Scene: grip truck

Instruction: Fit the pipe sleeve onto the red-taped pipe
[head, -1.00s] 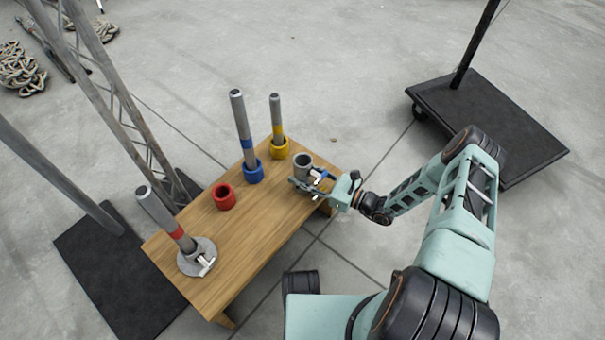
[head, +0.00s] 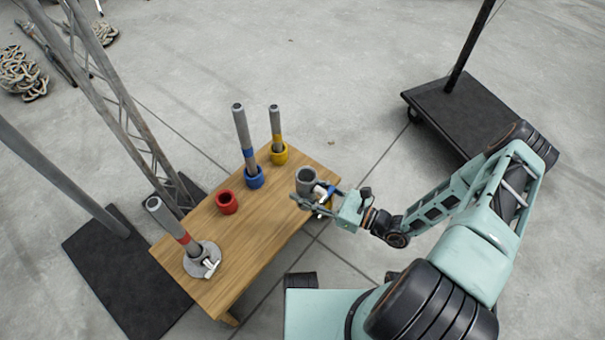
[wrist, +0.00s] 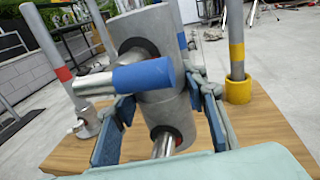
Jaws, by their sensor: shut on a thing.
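The pipe sleeve (head: 306,176) is a grey upright tube with side stubs and a blue-ended metal handle. My gripper (head: 314,202) is shut on it at the right end of the table. In the wrist view the sleeve (wrist: 163,105) stands between the blue finger pads of my gripper (wrist: 160,130). I cannot tell whether its bottom clears the table. The red-taped pipe (head: 170,224) stands at the table's left end in a round metal base (head: 203,262), well apart from the sleeve. Its red tape (wrist: 64,74) shows at left in the wrist view.
A red cup (head: 227,203) stands mid-table. A blue-taped pipe (head: 242,135) in a blue cup and a yellow-taped pipe (head: 275,125) in a yellow cup stand along the far edge. The wooden table (head: 240,255) is bare along its near side. A truss (head: 130,110) stands beyond it.

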